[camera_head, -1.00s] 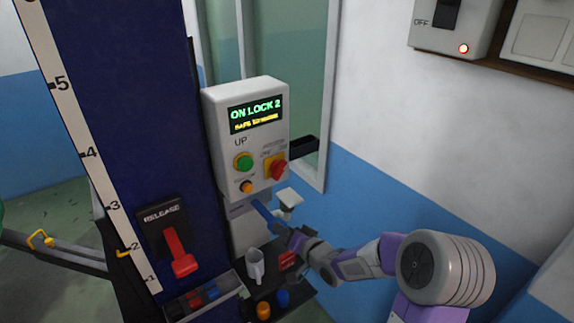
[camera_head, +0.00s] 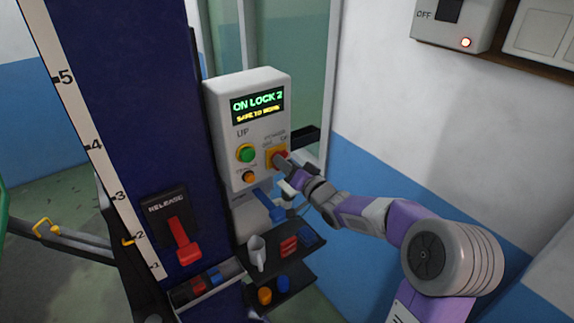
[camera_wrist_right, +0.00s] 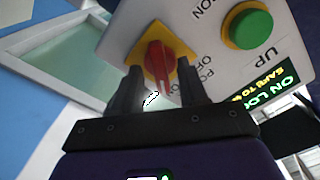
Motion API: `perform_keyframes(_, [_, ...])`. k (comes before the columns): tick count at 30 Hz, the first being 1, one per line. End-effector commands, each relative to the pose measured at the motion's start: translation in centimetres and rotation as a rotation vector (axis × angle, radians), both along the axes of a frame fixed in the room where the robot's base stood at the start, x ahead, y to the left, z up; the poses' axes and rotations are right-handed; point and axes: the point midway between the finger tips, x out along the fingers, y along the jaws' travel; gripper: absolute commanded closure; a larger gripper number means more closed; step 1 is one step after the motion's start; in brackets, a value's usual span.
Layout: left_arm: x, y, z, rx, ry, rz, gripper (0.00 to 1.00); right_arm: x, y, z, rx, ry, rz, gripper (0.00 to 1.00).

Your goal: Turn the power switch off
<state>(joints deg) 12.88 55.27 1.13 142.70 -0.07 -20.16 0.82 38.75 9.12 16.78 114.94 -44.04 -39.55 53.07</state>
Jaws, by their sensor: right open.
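The power switch (camera_head: 281,156) is a red rotary knob on a yellow plate, at the lower right of the grey control box (camera_head: 221,104). In the right wrist view the red knob (camera_wrist_right: 158,60) has its handle running roughly up and down, with a pale mark toward the bottom. My right gripper (camera_head: 286,167) is at the switch, partly covering it in the head view. In the wrist view its open fingers (camera_wrist_right: 160,80) stand on either side of the knob; contact cannot be told. The box's display (camera_head: 257,105) reads "ON LOCK 2". My left gripper is not in view.
A green UP button (camera_head: 246,153) and an orange button (camera_head: 249,177) sit left of the switch. A red release lever (camera_head: 183,242) is on the blue column (camera_head: 140,110).

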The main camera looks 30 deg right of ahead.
Motion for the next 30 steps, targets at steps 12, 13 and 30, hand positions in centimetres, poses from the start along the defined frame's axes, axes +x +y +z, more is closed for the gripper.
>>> perform_keyframes(12, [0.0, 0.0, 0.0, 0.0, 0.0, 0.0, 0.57, 0.1, 0.0, 0.0, 0.0, 0.0, 0.0, 0.85])
perform_keyframes(13, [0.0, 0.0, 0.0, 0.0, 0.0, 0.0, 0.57, 0.0, 0.0, 0.0, 0.0, 0.0, 0.0, 0.9])
perform_keyframes(30, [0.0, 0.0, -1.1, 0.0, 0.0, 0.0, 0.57, 0.1, 0.1, -0.1, -0.092, -0.008, 0.002, 1.0])
